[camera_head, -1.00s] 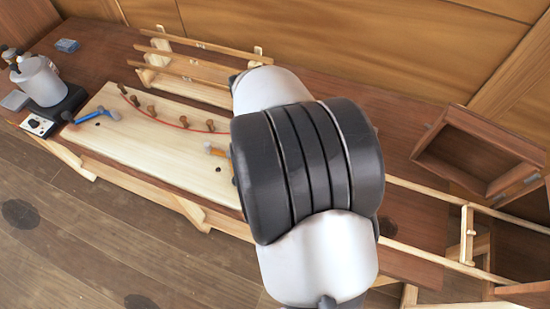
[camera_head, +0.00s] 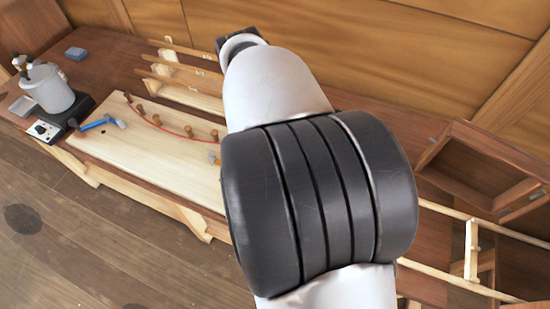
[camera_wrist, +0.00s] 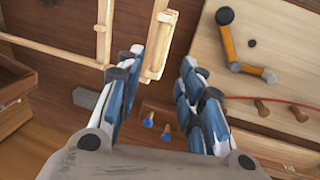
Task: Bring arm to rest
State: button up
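My arm fills the middle of the head view, with a large dark ribbed joint and pale links. My gripper is hidden in that view. In the wrist view my gripper (camera_wrist: 162,57) has its two blue-and-grey fingers spread apart, with no object visibly held. A pale wooden post (camera_wrist: 160,45) shows in the gap beyond the fingertips and appears to be part of the rack. Two blue-ended pegs (camera_wrist: 148,120) show between the fingers, lower in the picture.
The pale board (camera_head: 160,165) carries pegs, a red line and a blue-handled tool (camera_head: 98,124). An orange bent tool (camera_wrist: 232,50) lies on it. A grey pot (camera_head: 48,90) stands far left, a slatted rack (camera_head: 185,72) behind, an open wooden box (camera_head: 480,165) at right.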

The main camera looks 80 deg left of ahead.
jog(key=shift+s+a+r, duration=0.1)
jog(key=shift+s+r, duration=0.05)
jog(key=shift+r, duration=0.65)
